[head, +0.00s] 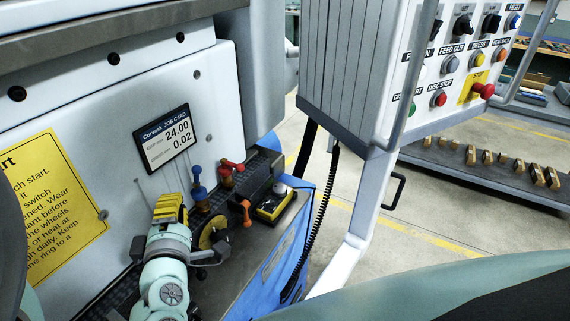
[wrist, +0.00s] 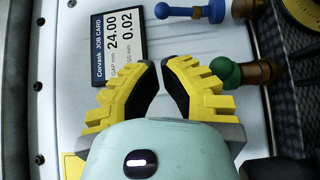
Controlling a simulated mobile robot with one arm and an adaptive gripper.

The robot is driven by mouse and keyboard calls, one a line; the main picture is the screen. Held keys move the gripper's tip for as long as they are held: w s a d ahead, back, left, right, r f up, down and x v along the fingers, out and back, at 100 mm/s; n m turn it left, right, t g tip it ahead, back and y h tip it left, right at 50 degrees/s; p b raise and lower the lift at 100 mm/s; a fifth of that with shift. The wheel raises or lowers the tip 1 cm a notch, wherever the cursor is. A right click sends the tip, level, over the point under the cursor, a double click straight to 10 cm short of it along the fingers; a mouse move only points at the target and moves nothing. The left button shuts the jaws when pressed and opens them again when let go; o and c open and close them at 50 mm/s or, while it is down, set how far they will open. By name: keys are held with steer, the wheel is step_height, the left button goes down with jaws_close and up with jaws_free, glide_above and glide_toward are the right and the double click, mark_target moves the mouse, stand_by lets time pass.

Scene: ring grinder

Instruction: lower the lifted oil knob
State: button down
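Several small coloured controls stand on the machine bed; no label shows which is the oil knob. A blue knob (head: 197,174) stands upright right of the job card, with a round top and a thicker lower part. It also shows in the wrist view (wrist: 207,11) at the top. A green knob (wrist: 230,73) sits on a brownish stem right of my fingers in the wrist view; I cannot make it out in the head view. My gripper (wrist: 160,66) has yellow fingers with black pads, a narrow gap between the tips and nothing held. In the head view, my gripper (head: 171,205) is left of the blue knob, apparently apart from it.
A red handle (head: 231,166) and an orange knob (head: 246,206) stand close to the right. The job card (head: 167,138) is on the white panel behind. A yellow-and-black box (head: 273,205) sits near the blue edge. A button panel (head: 455,75) hangs at right.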

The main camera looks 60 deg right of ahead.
mark_target(197, 177)
steer(key=shift+s+a, duration=0.1)
steer(key=shift+s, duration=0.05)
steer(key=shift+w+d+r+p, duration=0.15)
steer(key=shift+w+d+p, duration=0.15)
steer(key=shift+p, duration=0.1)
steer(key=shift+p+x, duration=2.15)
steer(key=shift+x, duration=2.45)
